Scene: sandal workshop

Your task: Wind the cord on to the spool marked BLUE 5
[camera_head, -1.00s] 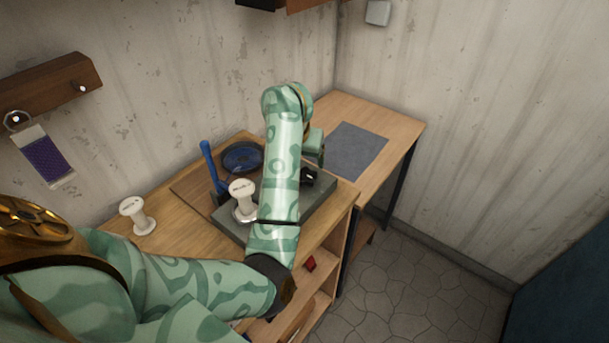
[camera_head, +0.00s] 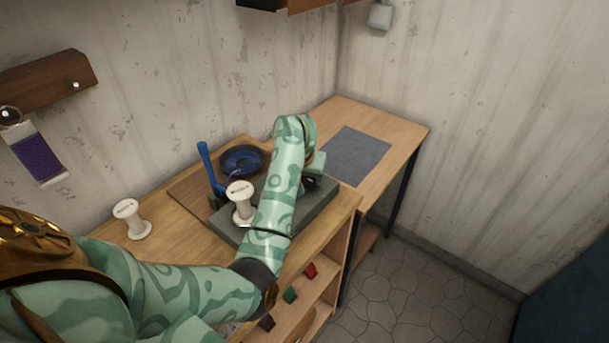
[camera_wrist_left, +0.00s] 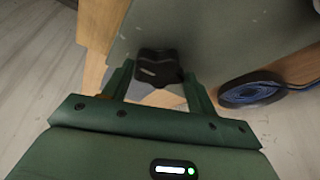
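A white spool (camera_head: 240,203) stands upright on a grey base (camera_head: 318,212) on the wooden bench; its marking is too small to read. Another white spool (camera_head: 132,219) stands further left. Blue cord lies coiled in a dark dish (camera_head: 242,161), also in the left wrist view (camera_wrist_left: 252,90). A blue upright piece (camera_head: 209,168) stands beside the base. My left gripper (camera_head: 314,177) is over the base's right end. In the wrist view its fingers (camera_wrist_left: 158,80) are apart, with a black knob (camera_wrist_left: 159,67) between or just beyond their tips; contact is unclear. My right gripper is out of view.
A grey mat (camera_head: 355,156) lies on the clear side table at the back right. Small red (camera_head: 311,271) and green (camera_head: 290,295) pieces sit on the shelf under the bench. A purple card (camera_head: 38,160) hangs on the wall at left.

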